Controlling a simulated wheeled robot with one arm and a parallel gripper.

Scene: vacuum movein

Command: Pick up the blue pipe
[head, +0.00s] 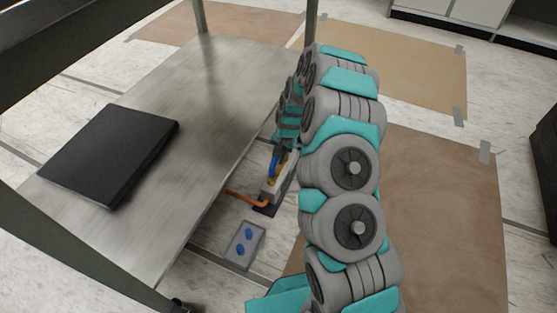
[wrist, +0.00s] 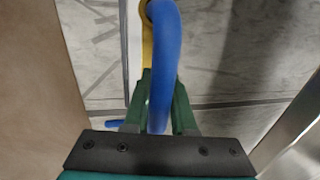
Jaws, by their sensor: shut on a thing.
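The blue pipe (wrist: 167,50) stands out in the wrist view, running from the top edge down between the green fingers. My gripper (wrist: 163,92) is shut on it. In the head view a short bent piece of the blue pipe (head: 274,161) shows just below my gripper (head: 281,143). It is close above a grey and yellow device (head: 278,185) on the floor beside the metal table. I cannot tell whether the pipe touches the device. A yellow part (wrist: 147,42) lies behind the pipe in the wrist view.
An orange pipe (head: 247,201) sticks out left of the device. A grey plate with blue knobs (head: 237,257) lies on the floor nearby. The metal table (head: 187,105) stands close on the left, with a black flat box (head: 108,152) on it. Brown sheets (head: 443,215) cover floor to the right.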

